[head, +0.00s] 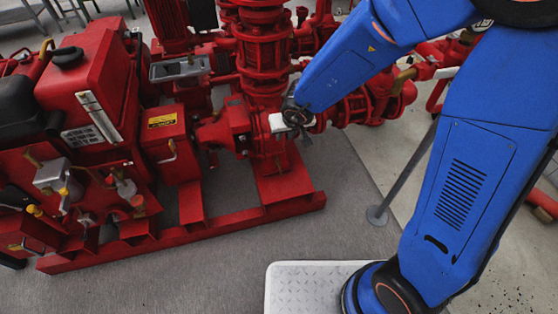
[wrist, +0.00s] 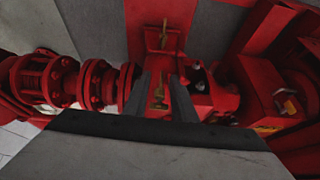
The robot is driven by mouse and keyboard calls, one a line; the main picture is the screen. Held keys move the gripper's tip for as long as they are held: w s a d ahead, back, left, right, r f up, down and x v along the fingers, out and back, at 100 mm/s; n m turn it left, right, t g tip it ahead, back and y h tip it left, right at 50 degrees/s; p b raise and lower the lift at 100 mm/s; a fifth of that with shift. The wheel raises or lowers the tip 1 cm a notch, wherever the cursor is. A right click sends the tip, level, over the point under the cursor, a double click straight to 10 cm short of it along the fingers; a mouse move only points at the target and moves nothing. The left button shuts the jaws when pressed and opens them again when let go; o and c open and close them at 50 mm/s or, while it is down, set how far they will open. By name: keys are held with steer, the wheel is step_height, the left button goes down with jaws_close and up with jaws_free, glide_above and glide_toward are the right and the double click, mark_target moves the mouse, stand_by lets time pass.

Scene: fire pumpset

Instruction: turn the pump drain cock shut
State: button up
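A second slim brass-coloured piece (wrist: 164,35) shows farther up against a red plate. In the head view, my gripper (head: 297,116) is at the right side of the red pump casing (head: 232,128), low beneath the vertical flanged pipe. The cock is hidden or too small to tell there.
The red engine (head: 85,85) fills the left on a red base frame (head: 180,238). Flanged red pipe (head: 365,105) runs right of my gripper. A grey post (head: 405,170) stands on the floor at right. Grey floor (head: 225,270) in front is clear.

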mark_target(278, 159)
steer(key=shift+g, duration=0.4)
steer(key=shift+s+f+x, duration=0.15)
steer(key=shift+s+x, duration=0.2)
steer(key=shift+x, duration=2.8)
steer(key=shift+s+f+x, duration=0.15)
steer(key=shift+s+x, duration=0.15)
steer(key=shift+x, duration=2.8)
steer(key=shift+s+f+x, duration=0.1)
steer(key=shift+s+x, duration=0.25)
steer(key=shift+x, duration=2.8)
steer(key=shift+d, duration=0.2)
jaws_close()
